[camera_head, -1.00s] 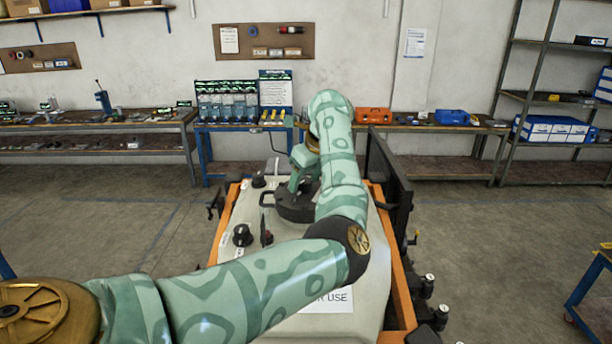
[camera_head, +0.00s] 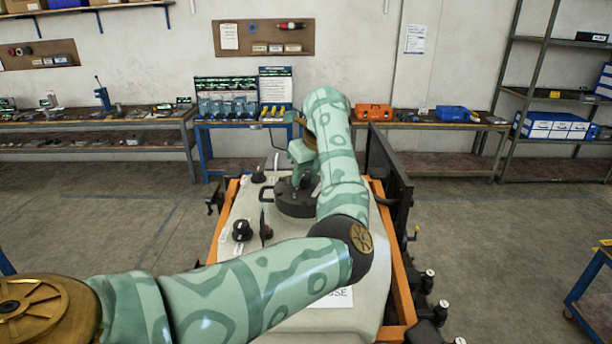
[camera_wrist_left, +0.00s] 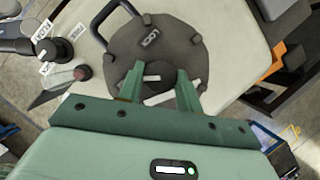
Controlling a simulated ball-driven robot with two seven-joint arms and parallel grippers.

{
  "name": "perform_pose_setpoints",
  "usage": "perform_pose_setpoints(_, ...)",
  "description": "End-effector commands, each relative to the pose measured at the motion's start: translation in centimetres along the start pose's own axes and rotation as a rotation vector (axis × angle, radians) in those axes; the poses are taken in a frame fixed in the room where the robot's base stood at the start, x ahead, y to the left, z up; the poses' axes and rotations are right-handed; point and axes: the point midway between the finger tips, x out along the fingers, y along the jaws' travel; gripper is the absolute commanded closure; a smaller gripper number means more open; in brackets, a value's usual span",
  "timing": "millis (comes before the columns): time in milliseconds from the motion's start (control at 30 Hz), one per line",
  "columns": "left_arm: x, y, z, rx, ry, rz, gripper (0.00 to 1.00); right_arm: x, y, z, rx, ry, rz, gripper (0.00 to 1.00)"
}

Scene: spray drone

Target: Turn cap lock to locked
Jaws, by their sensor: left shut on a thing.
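The dark round cap lock (camera_head: 294,207) sits on top of a pale tank (camera_head: 240,262). In the left wrist view the cap (camera_wrist_left: 172,45) carries a LOCK label and white marks, with a black loop handle (camera_wrist_left: 118,8) at its edge. My left gripper (camera_head: 299,181) reaches down over the cap from above. In the wrist view its two fingers (camera_wrist_left: 160,88) stand apart, on either side of the cap's middle, shut on part of it. My right gripper is not in view.
A black knob (camera_head: 241,232) stands left of the cap on the tank. A red-topped button (camera_wrist_left: 83,72) is near it in the wrist view. The tank sits in an orange frame (camera_head: 401,283), with a tall black panel (camera_head: 389,180) to the right. Open floor lies on both sides.

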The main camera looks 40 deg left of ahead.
Motion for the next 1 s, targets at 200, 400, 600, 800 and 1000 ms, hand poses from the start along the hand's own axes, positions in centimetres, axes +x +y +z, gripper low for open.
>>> perform_pose_setpoints(200,0.1,0.1,-0.1,0.160,-0.001,-0.072,0.88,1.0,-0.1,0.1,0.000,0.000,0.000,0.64)
perform_pose_setpoints(400,0.0,0.2,0.1,0.335,-0.002,-0.144,0.88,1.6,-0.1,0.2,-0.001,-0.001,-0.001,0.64)
perform_pose_setpoints(600,0.0,0.3,0.1,0.510,-0.002,-0.217,0.88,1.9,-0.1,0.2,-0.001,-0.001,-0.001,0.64)
perform_pose_setpoints(800,0.0,0.4,0.2,0.685,-0.003,-0.289,0.88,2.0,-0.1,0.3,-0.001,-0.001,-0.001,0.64)
perform_pose_setpoints(1000,-0.1,0.5,0.4,0.860,-0.003,-0.361,0.88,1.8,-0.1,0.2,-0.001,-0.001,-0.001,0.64)
